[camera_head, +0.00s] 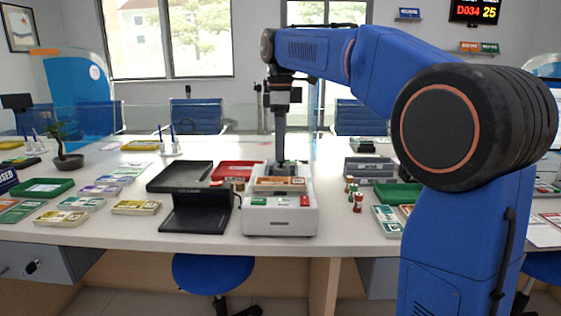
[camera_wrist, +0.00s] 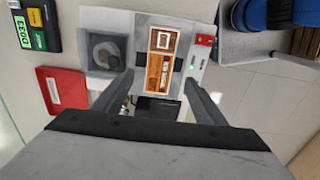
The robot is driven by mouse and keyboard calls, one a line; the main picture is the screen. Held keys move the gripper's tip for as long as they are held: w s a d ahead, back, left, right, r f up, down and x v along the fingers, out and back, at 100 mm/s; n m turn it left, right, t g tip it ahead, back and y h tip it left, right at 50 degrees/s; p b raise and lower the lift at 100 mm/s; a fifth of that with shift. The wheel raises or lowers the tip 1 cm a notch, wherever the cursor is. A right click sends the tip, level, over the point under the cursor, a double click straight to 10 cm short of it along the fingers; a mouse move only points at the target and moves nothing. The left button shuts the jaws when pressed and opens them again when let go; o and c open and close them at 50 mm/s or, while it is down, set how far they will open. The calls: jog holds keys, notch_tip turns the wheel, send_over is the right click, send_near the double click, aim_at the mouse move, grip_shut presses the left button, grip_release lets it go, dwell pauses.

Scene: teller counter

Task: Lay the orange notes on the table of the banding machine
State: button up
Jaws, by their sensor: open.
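The banding machine (camera_head: 281,221) is a white box on the counter with green and red buttons on its front. The orange notes (camera_head: 279,184) lie flat as a bundle on its top, apparently on its table. In the wrist view the orange notes (camera_wrist: 158,72) lie lengthwise on the machine's table (camera_wrist: 147,42), beside a grey unit with a round part. My gripper (camera_head: 281,160) points down just above and behind the notes. In the wrist view my gripper (camera_wrist: 159,85) has its fingers apart on either side of the notes, with a clear gap and nothing held.
A black stand with a tray top (camera_head: 196,218) is close left of the machine. A red tray (camera_head: 234,170) lies behind. Small red and green bottles (camera_head: 358,202) and a grey device (camera_head: 369,167) stand right. Several note bundles (camera_head: 136,207) lie left. The counter's front strip is clear.

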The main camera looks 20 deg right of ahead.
jog(key=shift+r, duration=1.35)
jog(key=shift+s, duration=0.1)
jog(key=s+d+f+m+t, duration=0.1)
jog(key=s+d+f+m, duration=0.2)
jog(key=s, duration=0.5)
jog(key=s+d+f+m+t, duration=0.1)
jog(key=s+f+m, duration=0.4)
jog(key=s, duration=0.4)
jog(key=s+d+f+m+t, duration=0.2)
jog(key=s+f+m, duration=0.4)
jog(key=s+f, duration=1)
notch_tip(320, 180, down, 4)
jog(key=shift+s+d+t, duration=0.15)
jog(key=shift+d+t, duration=0.25)
jog(key=shift+d, duration=0.1)
